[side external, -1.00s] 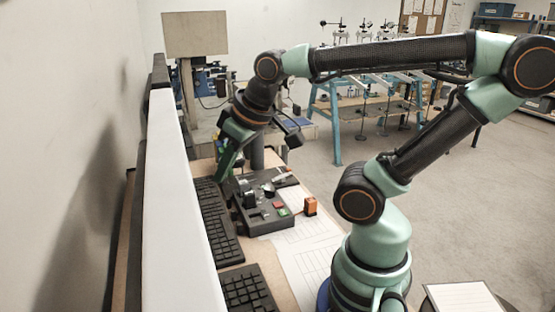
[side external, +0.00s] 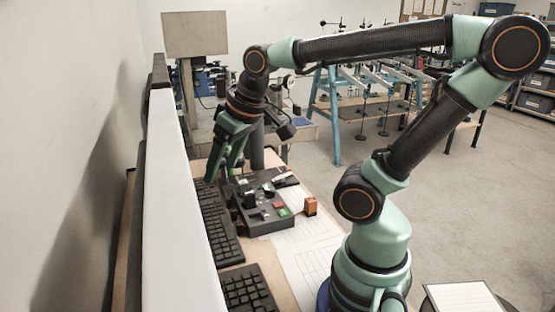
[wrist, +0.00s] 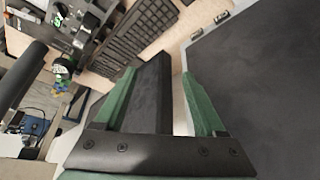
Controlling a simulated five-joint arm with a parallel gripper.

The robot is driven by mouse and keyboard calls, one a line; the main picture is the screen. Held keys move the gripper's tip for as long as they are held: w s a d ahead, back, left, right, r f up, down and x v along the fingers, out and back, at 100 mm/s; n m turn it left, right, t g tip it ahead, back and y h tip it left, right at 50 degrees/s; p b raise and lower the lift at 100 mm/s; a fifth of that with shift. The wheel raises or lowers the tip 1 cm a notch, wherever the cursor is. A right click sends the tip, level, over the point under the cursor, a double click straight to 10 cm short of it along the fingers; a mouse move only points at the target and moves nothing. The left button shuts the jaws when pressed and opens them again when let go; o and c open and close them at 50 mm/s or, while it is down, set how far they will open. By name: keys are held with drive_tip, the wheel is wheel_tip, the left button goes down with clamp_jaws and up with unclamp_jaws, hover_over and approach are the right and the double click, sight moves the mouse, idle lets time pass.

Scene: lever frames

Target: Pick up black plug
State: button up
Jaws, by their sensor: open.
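My gripper (side external: 222,167) hangs beyond the dark grey box (side external: 268,222), over the far end of the black keyboard, in the side view. Its green fingers are apart in the wrist view (wrist: 159,73). A dark bar-shaped surface (wrist: 152,95) shows between them; I cannot tell whether it lies well below or touches them. A small black block (side external: 249,199) stands on the left of the box and may be the black plug. I cannot pick out the plug for sure in the wrist view. Nothing is visibly held.
A black keyboard (side external: 222,238) lies left of the box and shows in the wrist view (wrist: 142,30). A second keyboard (side external: 247,289) is nearer. An orange block (side external: 310,206) sits right of the box. A long white-topped partition (side external: 178,210) runs along the left.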

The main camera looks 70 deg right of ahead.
drive_tip(key=w+d+f+m+g, duration=0.25)
drive_tip(key=w+d+m, duration=0.2)
drive_tip(key=d, duration=0.45)
drive_tip(key=m+g, duration=0.3)
drive_tip(key=m, duration=0.1)
hover_over(249, 193)
wheel_tip(249, 193, down, 6)
drive_tip(key=shift+n+t, duration=0.25)
drive_tip(key=f, duration=0.7)
drive_tip(key=shift+w, duration=0.3)
drive_tip(key=shift+s+f, duration=0.15)
drive_tip(key=shift+f, duration=1.15)
drive_tip(key=shift+s+f, duration=0.1)
drive_tip(key=shift+f, duration=1.15)
clamp_jaws()
